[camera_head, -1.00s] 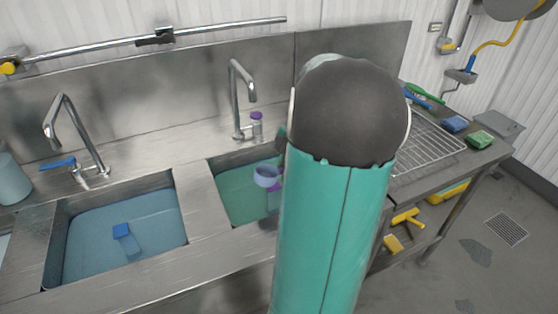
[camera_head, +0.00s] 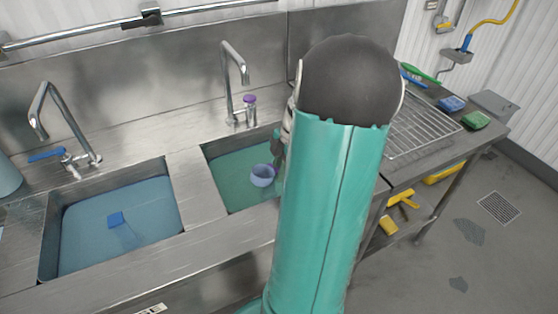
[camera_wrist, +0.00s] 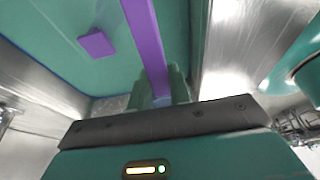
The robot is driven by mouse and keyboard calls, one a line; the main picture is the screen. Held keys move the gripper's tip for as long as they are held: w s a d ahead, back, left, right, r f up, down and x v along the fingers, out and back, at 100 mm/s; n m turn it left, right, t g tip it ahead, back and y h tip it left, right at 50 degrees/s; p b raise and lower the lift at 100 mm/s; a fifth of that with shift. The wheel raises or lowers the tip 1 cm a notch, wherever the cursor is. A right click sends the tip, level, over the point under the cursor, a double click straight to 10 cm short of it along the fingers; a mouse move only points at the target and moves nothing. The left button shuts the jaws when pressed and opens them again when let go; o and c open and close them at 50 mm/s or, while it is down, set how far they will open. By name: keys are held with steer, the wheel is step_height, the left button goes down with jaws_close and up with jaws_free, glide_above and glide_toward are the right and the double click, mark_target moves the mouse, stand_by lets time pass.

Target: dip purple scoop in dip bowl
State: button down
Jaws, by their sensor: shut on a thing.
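The purple scoop (camera_wrist: 150,45) is in my gripper (camera_wrist: 160,95); its long handle runs up out of the shut fingers in the wrist view. In the head view the scoop's round cup (camera_head: 262,176) is over the green liquid of the right sink basin (camera_head: 237,172). I cannot tell whether the cup touches or sits in the liquid. My gripper is mostly hidden behind my arm in the head view. No separate dip bowl can be made out apart from the basins. A small purple block-like shape (camera_wrist: 97,42) shows against green in the wrist view; what it is I cannot tell.
The left basin (camera_head: 75,262) holds blue liquid with a blue item (camera_head: 116,220) in it. Two taps (camera_head: 236,75) stand behind the basins. A wire rack (camera_head: 420,122), a blue sponge (camera_head: 452,103) and a green sponge (camera_head: 476,120) lie at right.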

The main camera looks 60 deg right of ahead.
steer(key=shift+f, duration=7.85)
steer(key=shift+w+r, duration=0.15)
steer(key=shift+w, duration=0.1)
